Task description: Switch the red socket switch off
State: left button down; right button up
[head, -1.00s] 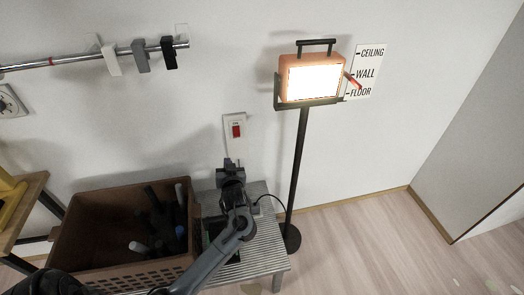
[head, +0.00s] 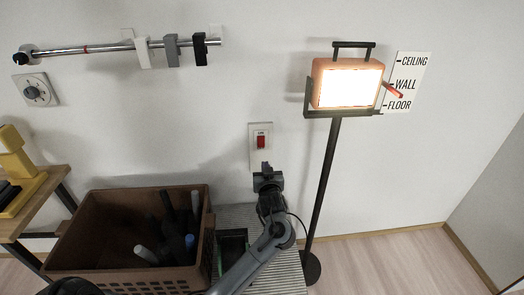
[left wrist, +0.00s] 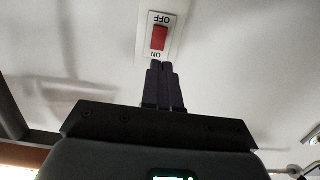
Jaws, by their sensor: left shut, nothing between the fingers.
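The red socket switch (head: 261,142) sits on a white wall plate (head: 254,158). In the left wrist view the red switch (left wrist: 159,38) appears upside down, with OFF at the picture's top and ON at its bottom. My left gripper (head: 266,167) is just below the switch in the head view. In the left wrist view its fingertips (left wrist: 161,66) are together, empty, at the ON end of the plate. I cannot tell whether they touch it. My right gripper does not show.
A lit orange work lamp (head: 346,85) on a black stand (head: 325,180) is to the right. A brown crate (head: 85,225) with several dark tools is at the lower left, beside a ribbed grey table (head: 288,270). A rail (head: 95,49) is on the wall above.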

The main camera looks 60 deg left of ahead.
aim_at(261, 145)
pick_arm(q)
jog(key=b+x, duration=0.4)
jog(key=x, duration=1)
